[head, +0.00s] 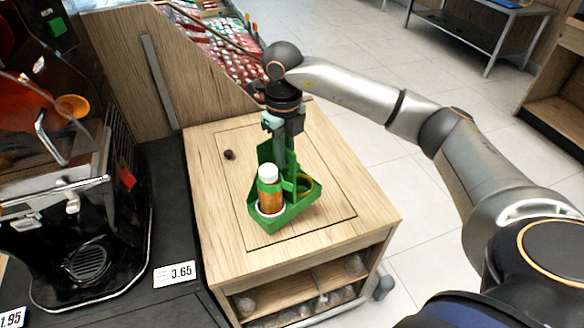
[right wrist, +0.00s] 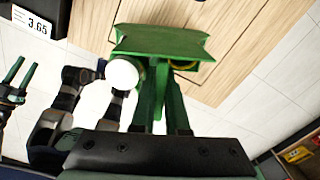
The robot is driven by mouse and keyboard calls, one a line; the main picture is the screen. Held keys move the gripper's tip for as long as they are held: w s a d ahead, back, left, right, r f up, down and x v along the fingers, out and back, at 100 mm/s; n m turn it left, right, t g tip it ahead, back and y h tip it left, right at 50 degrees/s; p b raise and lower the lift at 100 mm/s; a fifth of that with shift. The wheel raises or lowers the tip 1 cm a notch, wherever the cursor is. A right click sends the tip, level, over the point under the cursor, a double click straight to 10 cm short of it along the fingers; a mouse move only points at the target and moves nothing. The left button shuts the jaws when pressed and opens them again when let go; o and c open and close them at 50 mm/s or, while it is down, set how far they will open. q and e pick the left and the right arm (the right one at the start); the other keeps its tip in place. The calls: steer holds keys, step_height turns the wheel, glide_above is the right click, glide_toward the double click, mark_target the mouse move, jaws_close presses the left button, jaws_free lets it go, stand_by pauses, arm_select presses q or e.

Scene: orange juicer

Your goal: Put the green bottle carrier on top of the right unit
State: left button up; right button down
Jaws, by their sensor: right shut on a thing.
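The green bottle carrier (head: 292,208) holds a bottle (head: 269,190) with a white cap and orange-brown contents. Its other ring (head: 305,186) looks empty. My right gripper (head: 283,135) is shut on the carrier's upright handle from above. The carrier is over the wooden top of the right unit (head: 225,205); I cannot tell whether its base touches. In the right wrist view the carrier (right wrist: 163,43) shows with the white cap (right wrist: 123,74) beside the handle. My left gripper (right wrist: 14,82) shows there at the left edge, empty, its fingers apart.
The juicer machine (head: 75,190) stands on a black counter at the left, with a 3.65 price tag (head: 174,273). A wooden panel (head: 130,75) rises behind. The top's front right is clear.

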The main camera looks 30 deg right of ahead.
mark_target(285, 179)
steer(key=shift+d+f, duration=0.65)
steer(key=shift+f, duration=0.05)
steer(key=f, duration=0.3)
steer(key=shift+s+d+f, duration=0.1)
steer(key=shift+d, duration=0.1)
steer(key=shift+f, duration=0.3)
steer(key=c, duration=0.9)
jaws_free()
